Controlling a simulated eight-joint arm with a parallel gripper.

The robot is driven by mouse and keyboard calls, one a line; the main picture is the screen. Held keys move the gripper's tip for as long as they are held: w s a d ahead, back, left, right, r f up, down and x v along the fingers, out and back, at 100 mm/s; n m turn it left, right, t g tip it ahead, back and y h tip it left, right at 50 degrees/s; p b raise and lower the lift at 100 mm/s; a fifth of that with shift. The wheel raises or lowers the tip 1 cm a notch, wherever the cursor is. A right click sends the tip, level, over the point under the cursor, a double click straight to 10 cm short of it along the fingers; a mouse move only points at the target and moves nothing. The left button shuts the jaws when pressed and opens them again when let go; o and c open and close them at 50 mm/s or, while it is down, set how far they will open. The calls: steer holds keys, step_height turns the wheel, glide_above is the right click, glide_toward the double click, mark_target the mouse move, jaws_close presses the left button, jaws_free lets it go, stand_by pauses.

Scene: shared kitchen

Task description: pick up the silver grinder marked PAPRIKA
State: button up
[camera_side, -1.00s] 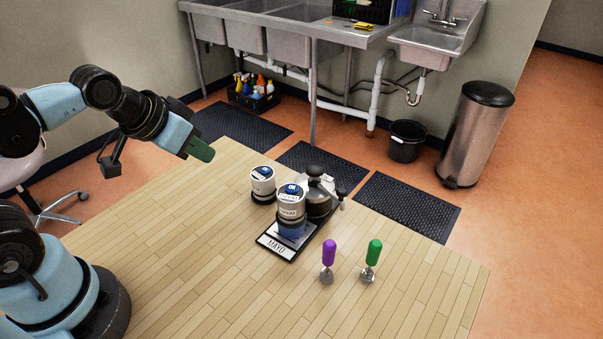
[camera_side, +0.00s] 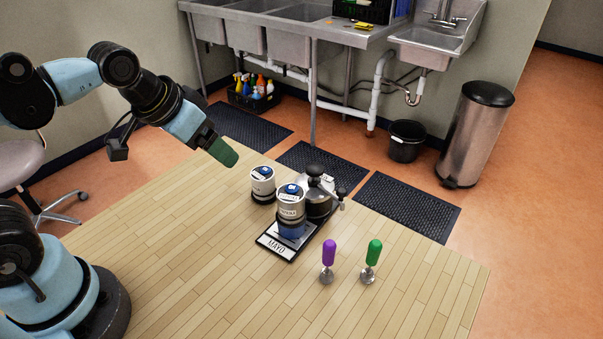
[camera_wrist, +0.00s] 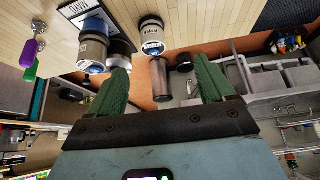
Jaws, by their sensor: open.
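Several containers stand close together on the wooden table. A silver canister with a blue-marked top (camera_side: 263,182) stands at the back left and also shows in the wrist view (camera_wrist: 150,38). A similar canister (camera_side: 291,203) stands in front, with blue showing below it; it shows in the wrist view too (camera_wrist: 92,52). I cannot read which is marked PAPRIKA. My gripper (camera_side: 223,153) is up and left of the back canister, apart from it. In the wrist view its green fingers (camera_wrist: 160,78) are spread and empty.
A black-edged tray marked MAYO (camera_side: 274,246) lies beneath the front canister. Purple-handled (camera_side: 328,254) and green-handled (camera_side: 373,254) tools stand at the right. The table (camera_side: 190,255) is clear at left and front. A sink and bin are beyond it.

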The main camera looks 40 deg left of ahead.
mark_target(291, 191)
steer(key=w+d+r+m+g, duration=0.2)
steer(key=w+d+g, duration=0.1)
steer(key=d, duration=0.3)
steer(key=w+d+r+m+g, duration=0.1)
steer(key=w+d+m+g, duration=0.15)
steer(key=d, duration=0.45)
steer(key=shift+n+g, duration=0.35)
step_height(291, 191, down, 7)
steer(key=shift+a+r, duration=0.15)
steer(key=shift+r, duration=0.05)
steer(key=shift+s+d+f, duration=0.1)
steer(key=shift+f, duration=1.25)
steer(key=shift+d+f, duration=0.1)
steer(key=shift+f, duration=1.2)
steer(key=c, duration=1.5)
steer(key=shift+r, duration=0.15)
